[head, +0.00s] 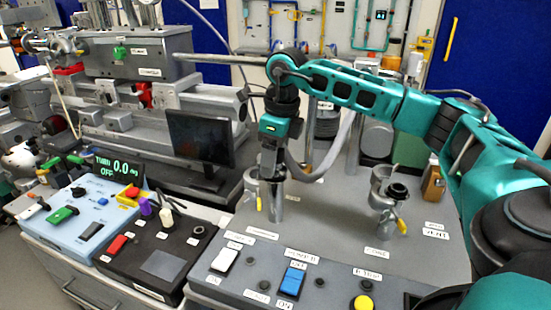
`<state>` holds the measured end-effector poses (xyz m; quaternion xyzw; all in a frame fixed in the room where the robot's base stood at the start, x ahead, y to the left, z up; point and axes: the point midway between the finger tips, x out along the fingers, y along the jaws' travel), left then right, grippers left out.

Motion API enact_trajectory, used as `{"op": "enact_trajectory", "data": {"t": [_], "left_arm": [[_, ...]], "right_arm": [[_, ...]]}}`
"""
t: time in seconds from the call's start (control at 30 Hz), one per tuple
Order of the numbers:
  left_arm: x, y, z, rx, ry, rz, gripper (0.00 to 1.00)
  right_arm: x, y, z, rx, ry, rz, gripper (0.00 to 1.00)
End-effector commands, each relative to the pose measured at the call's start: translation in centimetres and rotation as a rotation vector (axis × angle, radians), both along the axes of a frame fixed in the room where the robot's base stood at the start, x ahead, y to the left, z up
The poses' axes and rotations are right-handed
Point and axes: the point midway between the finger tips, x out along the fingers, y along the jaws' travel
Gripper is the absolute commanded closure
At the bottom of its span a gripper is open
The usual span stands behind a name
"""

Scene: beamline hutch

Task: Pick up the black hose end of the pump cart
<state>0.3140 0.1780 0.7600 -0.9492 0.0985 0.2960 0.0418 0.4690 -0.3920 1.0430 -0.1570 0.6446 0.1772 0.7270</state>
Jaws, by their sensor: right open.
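The pump cart (335,222) has a grey top with a control panel along its front. A thick grey hose (343,140) curves down across its back and runs left behind my right gripper. I cannot clearly make out the hose's black end there; the gripper and wrist cover that spot. My right gripper (270,172) points down over the cart's left part, close above a silver upright port (277,205), and is open. I cannot tell whether its fingers touch anything. A silver valve with a black round top (397,191) stands at the cart's right. My left gripper is out of view.
Left of the cart are a black control box (160,262), a blue controller with a green display (75,215) and a dark monitor (200,138). Beamline equipment (135,55) stands behind. A small brown-and-black item (433,185) is at the cart's right. The cart's middle is clear.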

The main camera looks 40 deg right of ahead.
Motion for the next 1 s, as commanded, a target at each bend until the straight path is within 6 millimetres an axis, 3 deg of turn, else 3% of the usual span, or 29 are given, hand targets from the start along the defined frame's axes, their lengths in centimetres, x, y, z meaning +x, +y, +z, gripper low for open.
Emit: {"op": "enact_trajectory", "data": {"t": [0.07, 0.73, 1.0], "left_arm": [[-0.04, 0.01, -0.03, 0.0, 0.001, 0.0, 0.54], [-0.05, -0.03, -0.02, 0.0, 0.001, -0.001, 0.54], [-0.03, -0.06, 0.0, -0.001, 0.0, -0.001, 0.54]], "right_arm": [[0.01, 0.0, 0.02, 0.0, 0.0, 0.0, 0.31], [0.03, 0.01, 0.08, 0.0, -0.001, 0.0, 0.95], [0.04, 0.02, 0.2, 0.0, -0.002, 0.0, 0.97]]}}
